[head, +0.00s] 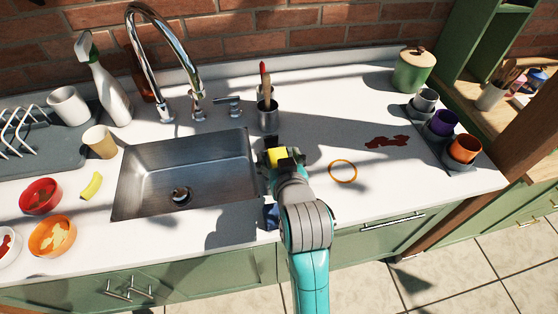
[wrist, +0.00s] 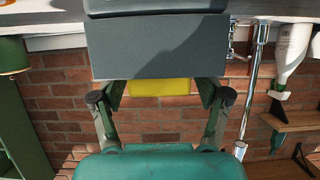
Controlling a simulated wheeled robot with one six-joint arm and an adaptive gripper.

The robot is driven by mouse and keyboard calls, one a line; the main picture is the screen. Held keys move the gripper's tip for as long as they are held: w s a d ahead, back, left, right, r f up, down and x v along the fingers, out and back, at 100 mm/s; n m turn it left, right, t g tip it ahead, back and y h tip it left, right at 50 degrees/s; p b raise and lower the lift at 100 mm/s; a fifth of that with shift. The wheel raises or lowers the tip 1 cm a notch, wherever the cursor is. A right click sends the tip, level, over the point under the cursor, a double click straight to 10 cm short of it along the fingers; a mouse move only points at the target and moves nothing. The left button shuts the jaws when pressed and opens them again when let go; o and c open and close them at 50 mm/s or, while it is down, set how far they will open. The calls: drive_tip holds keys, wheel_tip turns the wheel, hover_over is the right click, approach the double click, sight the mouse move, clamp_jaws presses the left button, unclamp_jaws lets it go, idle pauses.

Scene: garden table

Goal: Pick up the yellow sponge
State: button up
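The yellow sponge (head: 278,157) is at the end of my arm in the head view, beside the right edge of the sink. My gripper (head: 282,160) has dark finger parts on either side of it. In the wrist view, which is upside down, the sponge (wrist: 160,88) shows as a yellow strip between the two fingers of my gripper (wrist: 160,92), against the brick wall and clear of the counter. The fingers look closed on it. A dark grey slab in front hides the fingertips and much of the sponge, so their contact is not directly visible.
The steel sink (head: 185,178) lies left of my gripper. A metal cup with a brush (head: 268,115) stands just behind. An orange ring (head: 343,171) and a dark red stain (head: 387,142) lie to the right. Cups (head: 465,148) stand at far right, bowls (head: 52,236) at left.

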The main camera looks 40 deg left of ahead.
drive_tip(key=c, duration=0.7)
